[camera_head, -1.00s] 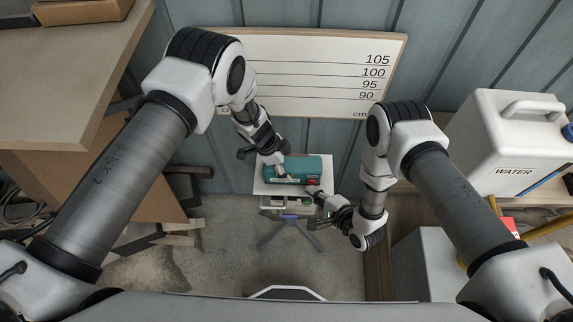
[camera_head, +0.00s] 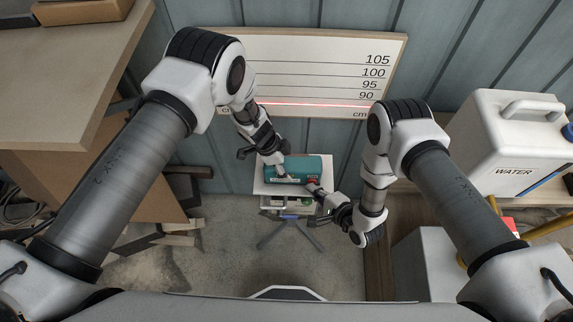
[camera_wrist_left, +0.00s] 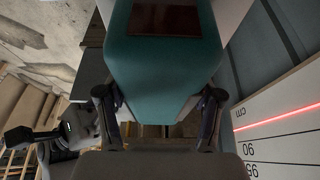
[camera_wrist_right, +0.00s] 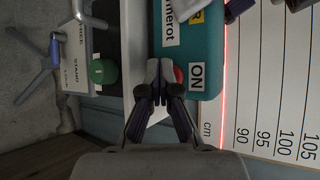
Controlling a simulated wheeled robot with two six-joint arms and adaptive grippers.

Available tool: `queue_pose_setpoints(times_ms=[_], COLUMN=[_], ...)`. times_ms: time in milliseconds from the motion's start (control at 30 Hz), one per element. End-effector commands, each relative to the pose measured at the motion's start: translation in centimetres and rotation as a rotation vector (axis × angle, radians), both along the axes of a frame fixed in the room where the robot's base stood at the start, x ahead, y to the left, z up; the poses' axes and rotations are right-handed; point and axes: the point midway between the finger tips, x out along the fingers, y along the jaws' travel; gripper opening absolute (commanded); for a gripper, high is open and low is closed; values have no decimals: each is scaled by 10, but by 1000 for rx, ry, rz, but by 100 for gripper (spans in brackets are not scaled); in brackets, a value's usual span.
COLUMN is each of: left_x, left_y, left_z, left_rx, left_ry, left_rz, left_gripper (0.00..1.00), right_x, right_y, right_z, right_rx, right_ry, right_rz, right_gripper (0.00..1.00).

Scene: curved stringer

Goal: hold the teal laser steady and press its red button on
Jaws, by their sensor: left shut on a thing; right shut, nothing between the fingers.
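The teal laser (camera_head: 304,165) stands on a small white platform on a tripod (camera_head: 262,187). It also shows large in the left wrist view (camera_wrist_left: 160,65). My left gripper (camera_head: 275,164) is shut on the laser, with a finger on each side of its body. My right gripper (camera_head: 318,189) is shut and empty, its fingertips at the laser's red button (camera_wrist_right: 179,75), beside the ON label. The fingertips partly hide the button in the right wrist view. A red laser line (camera_head: 310,104) lies across the white scale board, just below the 90 mark.
The scale board (camera_head: 310,75) leans on the wall behind. A green knob (camera_wrist_right: 103,72) sits on the stand. A wooden table (camera_head: 60,80) is at the left, and a white water canister (camera_head: 505,145) at the right.

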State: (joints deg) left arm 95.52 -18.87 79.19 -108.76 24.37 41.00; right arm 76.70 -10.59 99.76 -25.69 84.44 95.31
Motion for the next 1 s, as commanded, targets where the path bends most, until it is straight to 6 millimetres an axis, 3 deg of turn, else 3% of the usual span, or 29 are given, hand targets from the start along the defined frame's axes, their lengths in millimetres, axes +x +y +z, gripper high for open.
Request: queue_pose_setpoints(times_ms=[500, 1000], left_x=[0, 0], left_y=[0, 0], left_z=[0, 1], left_rx=[0, 0], left_ry=[0, 0], left_rz=[-1, 0], left_gripper=[0, 0], right_x=[-11, -66], right_y=[0, 0], right_z=[0, 0], right_rx=[0, 0], right_ry=[0, 1], right_rz=[0, 0], right_gripper=[0, 0])
